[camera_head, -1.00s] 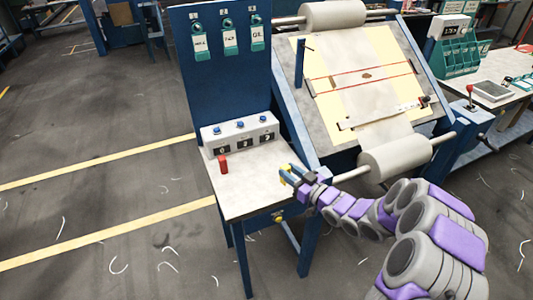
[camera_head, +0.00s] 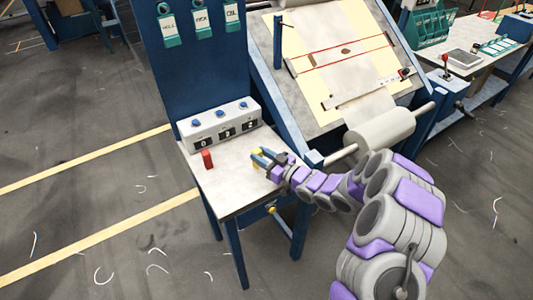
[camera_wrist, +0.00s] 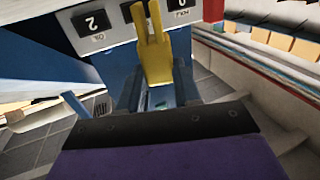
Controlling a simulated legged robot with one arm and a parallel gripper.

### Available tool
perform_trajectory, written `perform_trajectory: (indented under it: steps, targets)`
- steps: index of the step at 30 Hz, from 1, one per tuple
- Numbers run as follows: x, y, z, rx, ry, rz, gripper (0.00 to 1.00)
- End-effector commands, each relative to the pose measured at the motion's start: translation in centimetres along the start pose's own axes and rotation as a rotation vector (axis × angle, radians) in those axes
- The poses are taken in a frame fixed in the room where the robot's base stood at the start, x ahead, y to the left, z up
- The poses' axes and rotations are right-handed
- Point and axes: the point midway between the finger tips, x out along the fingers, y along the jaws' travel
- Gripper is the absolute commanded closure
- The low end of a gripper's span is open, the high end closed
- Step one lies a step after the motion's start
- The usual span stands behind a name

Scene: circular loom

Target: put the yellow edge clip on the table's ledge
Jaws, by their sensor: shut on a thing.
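The yellow edge clip (camera_wrist: 152,50) stands between the fingers of my gripper (camera_wrist: 158,95) in the wrist view, with its forked end pointing up. Whether the clip touches the tabletop cannot be told. I cannot make out the ledge clearly.
A red block (camera_head: 207,159) stands on the tabletop at the left. A white counter box (camera_head: 220,124) with blue buttons lines the back, below a blue panel (camera_head: 195,75). The sloped loom board (camera_head: 345,75) and grey roller (camera_head: 380,130) are to the right.

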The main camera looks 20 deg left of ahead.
Motion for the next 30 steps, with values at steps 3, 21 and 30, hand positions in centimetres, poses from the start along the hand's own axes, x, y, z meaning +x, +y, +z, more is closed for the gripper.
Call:
perform_trajectory:
  steps: [3, 21, 30]
  targets:
    - [0.0, -0.05, 0.58, 0.0, 0.001, -0.002, 1.0]
    - [-0.41, 0.15, 0.85, 0.001, 0.005, -0.002, 1.0]
    - [-0.49, 0.2, 1.23, 0.001, 0.007, -0.001, 0.6]
